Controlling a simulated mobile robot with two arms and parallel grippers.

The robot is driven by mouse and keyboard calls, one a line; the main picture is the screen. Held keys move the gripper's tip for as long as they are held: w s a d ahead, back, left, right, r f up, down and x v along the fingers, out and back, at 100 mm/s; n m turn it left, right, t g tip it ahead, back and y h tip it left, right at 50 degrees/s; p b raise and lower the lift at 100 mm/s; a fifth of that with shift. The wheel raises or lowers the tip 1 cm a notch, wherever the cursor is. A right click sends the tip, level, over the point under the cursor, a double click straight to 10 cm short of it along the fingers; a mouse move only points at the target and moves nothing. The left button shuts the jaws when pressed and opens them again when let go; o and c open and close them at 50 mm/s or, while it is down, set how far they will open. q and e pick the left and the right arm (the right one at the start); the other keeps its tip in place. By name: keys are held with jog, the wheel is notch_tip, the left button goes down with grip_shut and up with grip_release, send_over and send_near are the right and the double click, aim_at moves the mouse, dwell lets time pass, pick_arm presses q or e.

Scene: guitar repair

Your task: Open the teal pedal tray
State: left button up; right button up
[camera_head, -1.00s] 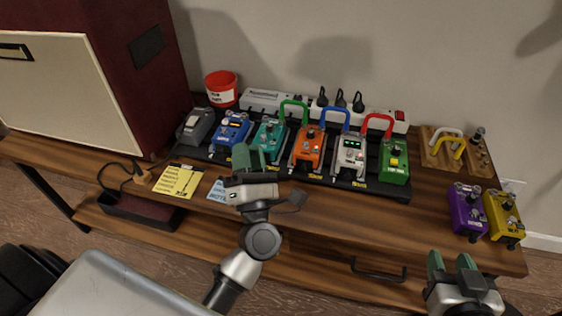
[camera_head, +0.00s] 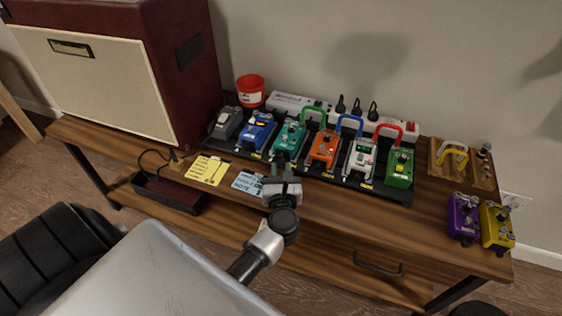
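The teal pedal (camera_head: 288,139) stands on the black pedalboard (camera_head: 337,178), between a blue pedal (camera_head: 257,130) and an orange pedal (camera_head: 324,147). I cannot make out a separate tray on it. My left gripper (camera_head: 281,172) is just in front of the teal pedal, over the board's front edge. Its fingers are partly hidden by its own body, so whether it is open and whether it touches anything cannot be told. My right gripper is not in view.
A silver pedal and a green pedal (camera_head: 399,167) stand to the right. A yellow note (camera_head: 208,170) and a blue note (camera_head: 247,182) lie in front. A dark drawer handle (camera_head: 378,265) is on the bench front. Purple and yellow pedals stand at the right end.

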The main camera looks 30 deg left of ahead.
aim_at(280, 159)
pick_arm(q)
jog(key=shift+x, duration=1.7)
jog(key=shift+s, duration=0.1)
grip_shut()
